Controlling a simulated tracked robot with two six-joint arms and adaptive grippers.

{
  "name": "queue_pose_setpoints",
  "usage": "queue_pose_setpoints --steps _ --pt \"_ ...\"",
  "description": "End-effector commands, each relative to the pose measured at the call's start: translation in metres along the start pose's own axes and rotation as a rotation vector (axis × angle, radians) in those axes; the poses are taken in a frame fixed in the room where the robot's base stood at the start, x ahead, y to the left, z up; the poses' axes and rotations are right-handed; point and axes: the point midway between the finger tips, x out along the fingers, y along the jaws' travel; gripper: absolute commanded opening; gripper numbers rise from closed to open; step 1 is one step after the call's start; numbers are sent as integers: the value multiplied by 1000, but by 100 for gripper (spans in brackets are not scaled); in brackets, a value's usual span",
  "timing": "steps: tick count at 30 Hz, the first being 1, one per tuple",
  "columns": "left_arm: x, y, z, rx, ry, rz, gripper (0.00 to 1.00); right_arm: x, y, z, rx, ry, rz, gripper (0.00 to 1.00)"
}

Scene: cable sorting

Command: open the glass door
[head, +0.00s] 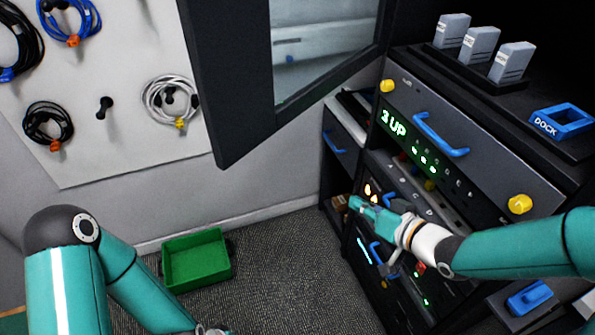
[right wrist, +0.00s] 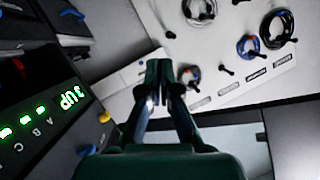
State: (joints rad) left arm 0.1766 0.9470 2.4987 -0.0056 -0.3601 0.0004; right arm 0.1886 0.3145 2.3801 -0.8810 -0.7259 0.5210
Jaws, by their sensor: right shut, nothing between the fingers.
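The glass door has a thick dark frame (head: 228,85) around a pale pane (head: 325,42). In the head view it stands swung out at upper centre, left of the rack, leaving the rack's front uncovered. Its top is cut off by the picture edge. My right gripper (head: 358,203) is shut and empty in front of the rack's lower units, below the door and apart from it. Its closed fingers (right wrist: 160,75) also show in the right wrist view. My left gripper (head: 212,331) is barely in view at the bottom edge, and its fingers are cut off.
The rack has a unit with a blue handle (head: 440,135), yellow knobs (head: 519,204) and a green "3UP" display (head: 393,123). A green bin (head: 198,262) stands on the floor. Coiled cables hang on a white pegboard (head: 105,145) at left. A blue dock (head: 562,121) sits at right.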

Motion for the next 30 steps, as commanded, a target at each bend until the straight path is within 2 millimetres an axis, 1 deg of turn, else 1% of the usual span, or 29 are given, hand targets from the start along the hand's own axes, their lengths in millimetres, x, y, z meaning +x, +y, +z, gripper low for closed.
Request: queue_pose_setpoints --steps 1,2,3,5,6,9,12,14,17,20,26,30 --pt "19 -7 0 0 0 0 40 -14 -13 -29 -81 95 -67 0" --pt "24 -9 0 0 0 0 40 -24 -25 -45 -124 137 -112 0" --pt "30 -11 0 0 0 0 40 -39 -41 -62 -182 182 -169 0" --pt "38 -14 0 0 0 0 40 -62 -64 -79 -265 228 -246 0" --pt "42 -15 0 0 0 0 40 -77 -78 -86 -316 246 -290 0" --pt "50 -18 0 0 0 0 40 -108 -106 -93 -419 263 -373 0" --pt "55 -20 0 0 0 0 40 -127 -122 -92 -483 256 -420 0" --pt "56 -20 0 0 0 0 40 -133 -128 -91 -504 251 -436 0" --pt "55 -20 0 0 0 0 40 -133 -134 -91 -519 247 -449 0" --pt "54 -19 0 0 1 0 40 -124 -140 -93 -519 245 -452 0" --pt "52 -19 0 0 1 0 40 -93 -157 -96 -518 244 -453 0" --pt "52 -19 0 0 0 0 40 -67 -170 -99 -518 243 -452 0"
